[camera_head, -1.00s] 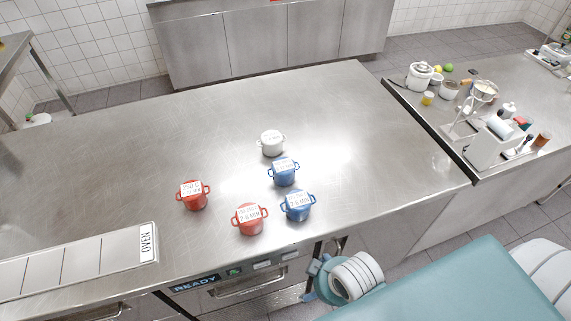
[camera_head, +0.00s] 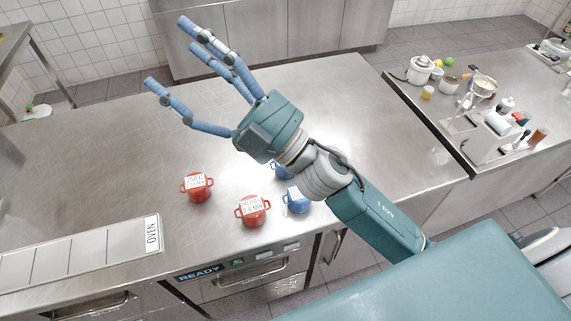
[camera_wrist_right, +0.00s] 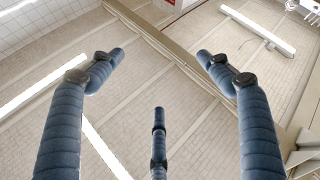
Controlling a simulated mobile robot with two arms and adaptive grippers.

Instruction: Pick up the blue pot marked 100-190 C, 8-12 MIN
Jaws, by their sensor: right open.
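Two blue pots stand on the steel counter, one behind the other. The front blue pot (camera_head: 296,203) shows below my right wrist, its lid partly covered. The rear blue pot (camera_head: 281,171) shows only as a sliver beside the wrist. I cannot read on either label which is marked 100-190 C, 8-12 MIN. My right gripper (camera_head: 172,55) is open and empty, raised above the counter, with its three fingers spread toward the upper left, away from the pots. In the right wrist view its fingers (camera_wrist_right: 160,75) point at the ceiling. My left gripper is not in view.
Two red pots, one at left (camera_head: 197,187) and one in front (camera_head: 252,210), stand near the blue ones. The white pot is hidden behind my right gripper. An OVEN-marked panel (camera_head: 152,236) lies at front left. The counter's left and back areas are clear.

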